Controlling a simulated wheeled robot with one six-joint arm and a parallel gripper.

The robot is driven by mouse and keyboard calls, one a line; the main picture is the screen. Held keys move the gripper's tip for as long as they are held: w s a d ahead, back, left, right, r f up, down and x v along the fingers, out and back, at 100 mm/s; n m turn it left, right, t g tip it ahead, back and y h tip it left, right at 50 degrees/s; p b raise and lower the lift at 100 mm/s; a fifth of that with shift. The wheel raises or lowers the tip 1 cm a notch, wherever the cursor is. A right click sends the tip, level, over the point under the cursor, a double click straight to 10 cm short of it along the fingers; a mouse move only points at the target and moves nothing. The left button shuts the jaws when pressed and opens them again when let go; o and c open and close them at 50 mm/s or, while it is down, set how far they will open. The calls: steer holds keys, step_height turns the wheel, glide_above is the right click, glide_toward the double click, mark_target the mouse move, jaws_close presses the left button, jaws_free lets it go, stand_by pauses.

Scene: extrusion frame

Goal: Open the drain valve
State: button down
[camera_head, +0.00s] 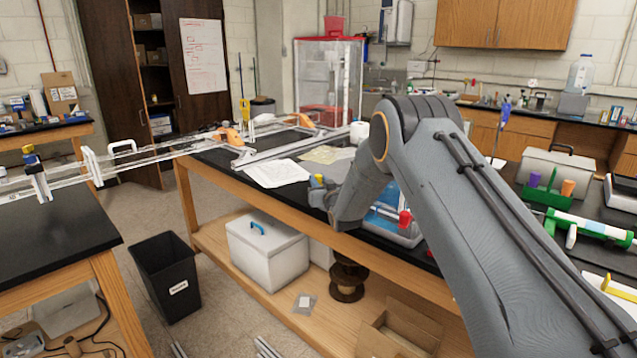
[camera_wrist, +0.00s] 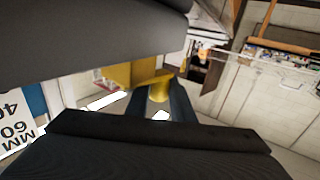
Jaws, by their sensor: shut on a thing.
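In the head view my gripper (camera_head: 322,195) is at the near edge of the black bench, at the end of my bent arm. A small yellow part (camera_head: 318,179) shows right beside it. In the wrist view my gripper's two dark jaws (camera_wrist: 152,97) lie above and below a yellow handle-like part (camera_wrist: 150,78), with a yellow stem (camera_wrist: 158,92) below it. My gripper is shut on this yellow part. I take it for the drain valve's handle, but the valve body is mostly hidden by the jaws and arm, and its angle is unclear.
A clear, red-topped tank (camera_head: 328,75) stands at the back. Papers (camera_head: 278,173) lie left of my gripper. A blue tray (camera_head: 388,225) is partly behind my arm. A black bin (camera_head: 165,275) stands on the floor between benches.

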steer(key=c, duration=1.5)
jaws_free()
steer(key=shift+c, duration=0.2)
steer(key=shift+b+v, duration=0.85)
steer(key=shift+v, duration=3.1)
